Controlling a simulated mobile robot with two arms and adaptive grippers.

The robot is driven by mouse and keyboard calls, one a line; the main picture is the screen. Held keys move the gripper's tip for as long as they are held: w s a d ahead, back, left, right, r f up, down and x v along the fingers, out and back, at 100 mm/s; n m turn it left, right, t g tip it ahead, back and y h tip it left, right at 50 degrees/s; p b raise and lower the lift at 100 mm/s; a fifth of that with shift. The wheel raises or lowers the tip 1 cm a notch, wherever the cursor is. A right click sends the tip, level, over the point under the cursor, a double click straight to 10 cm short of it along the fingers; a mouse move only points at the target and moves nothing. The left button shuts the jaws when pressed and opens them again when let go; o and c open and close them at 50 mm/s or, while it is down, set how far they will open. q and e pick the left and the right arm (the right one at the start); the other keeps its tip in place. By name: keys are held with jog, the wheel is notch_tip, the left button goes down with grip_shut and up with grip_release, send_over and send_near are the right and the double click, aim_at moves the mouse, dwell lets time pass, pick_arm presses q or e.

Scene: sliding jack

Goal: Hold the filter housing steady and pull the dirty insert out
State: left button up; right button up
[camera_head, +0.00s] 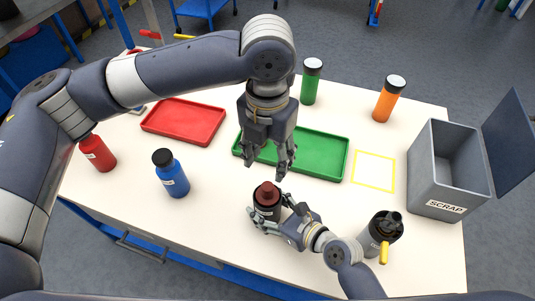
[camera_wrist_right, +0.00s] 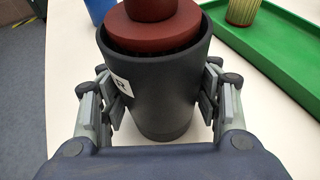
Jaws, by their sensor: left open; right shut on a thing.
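The filter housing (camera_head: 266,211) is a dark grey upright cup on the table near the front; it fills the middle of the right wrist view (camera_wrist_right: 158,85). The dirty insert (camera_head: 267,190) is dark red and sits inside it, its knob above the rim; it also shows in the wrist view (camera_wrist_right: 150,32). My right gripper (camera_head: 271,216) is shut on the housing, with finger pads on both sides in the wrist view (camera_wrist_right: 161,98). My left gripper (camera_head: 266,172) is open and empty, pointing down just above the insert. Its fingers appear apart from the knob.
A green tray (camera_head: 325,167) behind holds a yellowish ribbed piece (camera_wrist_right: 243,11). A red tray (camera_head: 185,121) is empty. The open grey scrap bin (camera_head: 435,190) stands right.

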aim_at(268, 186)
pick_arm(q)
notch_tip(268, 186, down, 12)
jog(key=shift+r, duration=0.1)
dwell(0.4)
grip_shut()
